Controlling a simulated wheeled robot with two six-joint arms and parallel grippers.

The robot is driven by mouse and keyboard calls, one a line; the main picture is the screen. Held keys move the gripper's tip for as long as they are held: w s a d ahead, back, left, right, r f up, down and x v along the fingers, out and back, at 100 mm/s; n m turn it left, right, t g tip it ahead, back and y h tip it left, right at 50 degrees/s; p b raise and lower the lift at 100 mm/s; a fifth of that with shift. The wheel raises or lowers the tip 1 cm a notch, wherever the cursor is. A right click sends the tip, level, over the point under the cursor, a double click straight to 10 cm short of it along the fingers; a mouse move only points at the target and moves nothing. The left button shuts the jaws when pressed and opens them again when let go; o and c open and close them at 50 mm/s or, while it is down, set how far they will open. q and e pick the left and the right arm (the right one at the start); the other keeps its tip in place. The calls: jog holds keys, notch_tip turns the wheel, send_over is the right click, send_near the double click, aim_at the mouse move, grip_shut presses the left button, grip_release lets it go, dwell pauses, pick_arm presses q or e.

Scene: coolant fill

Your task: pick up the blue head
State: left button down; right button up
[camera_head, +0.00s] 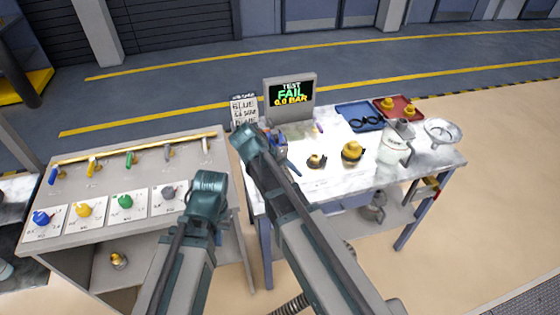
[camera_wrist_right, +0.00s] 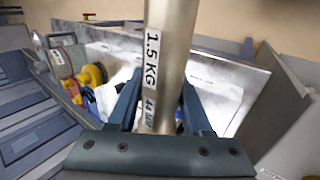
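A blue head (camera_head: 42,217) sits on a white card at the left end of the left bench. Yellow (camera_head: 84,210), green (camera_head: 125,201) and grey (camera_head: 168,192) heads sit on cards in the same row. My left gripper (camera_head: 208,188) is at the right end of this row, well apart from the blue head; its fingertips are hard to make out. My right gripper (camera_wrist_right: 163,95) is over the left end of the right bench. In the right wrist view its fingers are on both sides of a grey metal cylinder (camera_wrist_right: 168,50) marked 1.5 KG and look shut on it.
Coloured handles, one blue (camera_head: 53,175), hang along the left bench's back rail. The right bench (camera_head: 335,185) carries a screen (camera_head: 291,93) reading FAIL 0.0 BAR, a blue tray (camera_head: 345,110), a red tray (camera_head: 408,118), yellow-topped fittings (camera_head: 352,151) and a pale jug (camera_head: 396,140).

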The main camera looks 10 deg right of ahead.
grip_shut()
dwell(1.1)
